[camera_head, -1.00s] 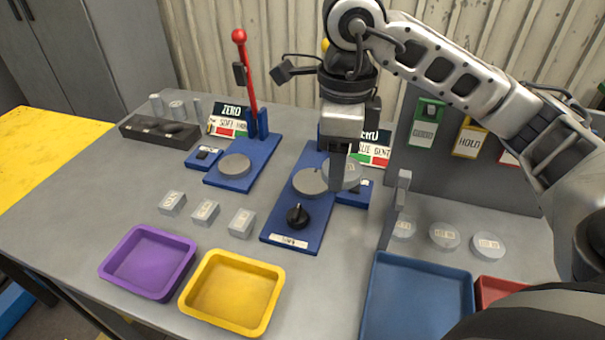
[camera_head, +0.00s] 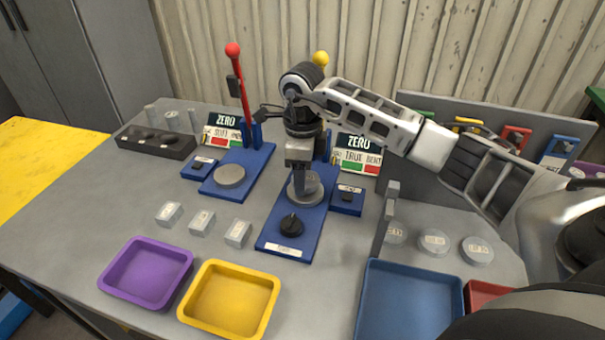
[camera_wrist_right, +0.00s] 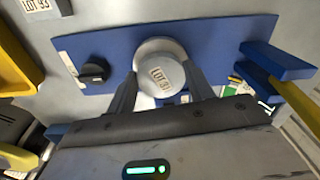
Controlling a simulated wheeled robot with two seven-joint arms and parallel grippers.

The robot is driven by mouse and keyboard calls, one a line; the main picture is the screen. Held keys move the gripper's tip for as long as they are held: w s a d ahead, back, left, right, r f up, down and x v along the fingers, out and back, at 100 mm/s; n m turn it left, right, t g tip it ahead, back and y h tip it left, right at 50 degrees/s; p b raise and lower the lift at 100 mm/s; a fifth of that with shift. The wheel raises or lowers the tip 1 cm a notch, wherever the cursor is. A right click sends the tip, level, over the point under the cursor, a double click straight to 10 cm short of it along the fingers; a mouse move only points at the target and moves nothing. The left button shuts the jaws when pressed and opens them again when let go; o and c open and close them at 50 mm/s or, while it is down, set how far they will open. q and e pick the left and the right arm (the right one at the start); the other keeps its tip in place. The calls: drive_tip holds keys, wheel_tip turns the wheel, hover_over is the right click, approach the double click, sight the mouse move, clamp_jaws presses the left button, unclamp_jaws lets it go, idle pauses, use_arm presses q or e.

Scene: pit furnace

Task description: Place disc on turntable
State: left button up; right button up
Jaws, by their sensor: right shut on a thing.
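My right gripper (camera_head: 299,180) is shut on a grey disc (camera_head: 313,183). In the right wrist view the disc (camera_wrist_right: 161,72) shows a LOT label, with a finger on each side. The disc is over the round grey turntable (camera_head: 292,194) on the blue base (camera_head: 285,235) with the black knob (camera_head: 291,225). The disc hides most of the turntable, and I cannot tell whether they touch. My left gripper is not in view.
A second blue base with a grey plate (camera_head: 230,175) and red lever stands left. Several labelled blocks (camera_head: 202,222) lie in front. A purple tray (camera_head: 147,272), yellow tray (camera_head: 230,298) and blue tray (camera_head: 410,300) line the near side. Two or more discs (camera_head: 434,242) lie right, beyond a grey upright (camera_head: 388,215).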

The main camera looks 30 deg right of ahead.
drive_tip(key=shift+f, duration=0.75)
drive_tip(key=o, duration=1.2)
drive_tip(key=shift+r, duration=0.3)
wheel_tip(320, 180, up, 12)
drive_tip(key=shift+f+b, duration=0.15)
drive_tip(key=shift+b, duration=0.55)
